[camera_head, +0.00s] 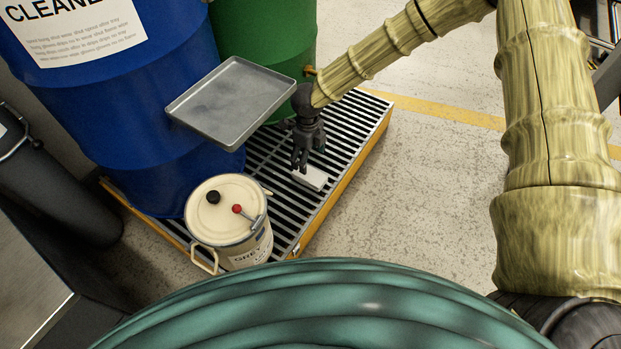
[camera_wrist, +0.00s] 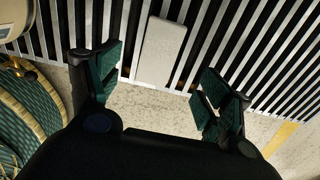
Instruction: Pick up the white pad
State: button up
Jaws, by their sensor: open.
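The white pad (camera_head: 311,178) is a small pale block lying flat on the slatted grate of the low spill pallet, near its right front edge. It also shows in the wrist view (camera_wrist: 162,51), above and between my fingers, with its long side running along the slats. My gripper (camera_head: 301,166) points down over the grate, with its dark fingertips close to the pad in the head view. In the wrist view my gripper (camera_wrist: 155,88) is open, its two green-padded fingers spread wide with nothing between the pads. I cannot tell the exact height above the pad.
A grey metal tray (camera_head: 232,100) sits left of my gripper. A cream can (camera_head: 228,219) with handle stands in front left. Blue (camera_head: 130,110) and green (camera_head: 265,40) drums stand behind. The pallet (camera_head: 345,180) has a yellow edge; open floor lies right.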

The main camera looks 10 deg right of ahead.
aim_at(308, 174)
notch_tip(308, 174, down, 5)
jog(key=shift+r+b, duration=0.1)
jog(key=shift+b, duration=0.85)
notch_tip(308, 174, down, 5)
jog(key=b, duration=0.4)
jog(key=shift+w+a, duration=0.1)
jog(key=c, duration=0.9)
